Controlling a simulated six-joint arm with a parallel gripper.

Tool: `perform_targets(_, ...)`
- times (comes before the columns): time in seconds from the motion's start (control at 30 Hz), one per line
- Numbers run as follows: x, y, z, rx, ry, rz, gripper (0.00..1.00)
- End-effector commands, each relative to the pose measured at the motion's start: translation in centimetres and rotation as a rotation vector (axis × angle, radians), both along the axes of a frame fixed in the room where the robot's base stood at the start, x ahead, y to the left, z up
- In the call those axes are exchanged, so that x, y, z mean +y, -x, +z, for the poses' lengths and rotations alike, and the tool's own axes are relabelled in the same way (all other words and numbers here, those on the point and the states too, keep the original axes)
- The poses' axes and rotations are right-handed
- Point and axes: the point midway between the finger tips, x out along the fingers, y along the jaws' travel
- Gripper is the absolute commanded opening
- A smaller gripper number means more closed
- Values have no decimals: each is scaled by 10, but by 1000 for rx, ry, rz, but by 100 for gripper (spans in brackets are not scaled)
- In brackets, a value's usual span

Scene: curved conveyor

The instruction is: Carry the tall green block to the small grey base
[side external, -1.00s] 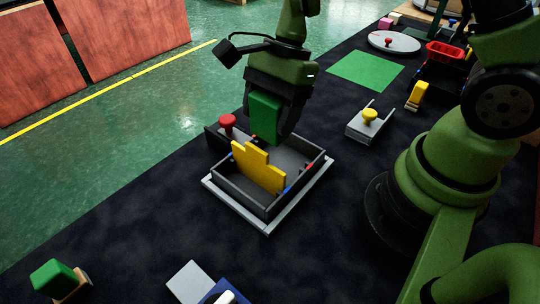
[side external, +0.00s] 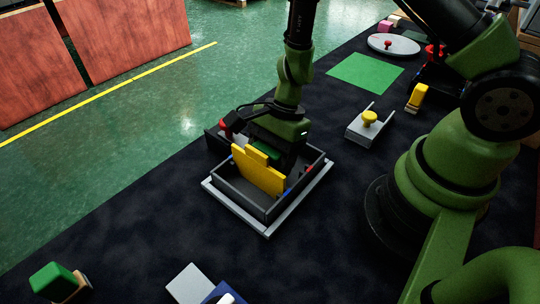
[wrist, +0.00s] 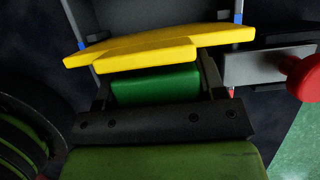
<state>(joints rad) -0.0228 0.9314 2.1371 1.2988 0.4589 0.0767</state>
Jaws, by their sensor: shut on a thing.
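The tall green block (side external: 268,152) is between the fingers of my gripper (side external: 272,157), which is shut on it. The block is low in the dark open-topped box (side external: 305,182), behind a yellow stepped plate (side external: 252,173) that hides its lower part. In the wrist view the block's green face (wrist: 155,86) shows between my fingers, close beside the yellow plate (wrist: 150,50). I cannot tell whether the block touches the box floor. A small light grey plate (side external: 187,284) lies at the bottom edge; I cannot tell whether it is the task's base.
The box stands on a light grey frame (side external: 262,229). A red knob (side external: 226,131) is at its back left corner, close to my gripper. A grey channel with a yellow knob (side external: 370,117) stands to the right. Another green block (side external: 52,279) is at the lower left.

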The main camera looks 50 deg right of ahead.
Motion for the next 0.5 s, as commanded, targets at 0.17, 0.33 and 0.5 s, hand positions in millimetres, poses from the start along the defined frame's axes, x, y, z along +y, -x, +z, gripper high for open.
perform_targets(0.17, 0, 0, -3, 1, 0, 0, 68)
perform_targets(0.33, 0, 0, -3, 1, -1, 0, 74)
perform_targets(0.5, 0, 0, -1, 0, -1, 0, 74)
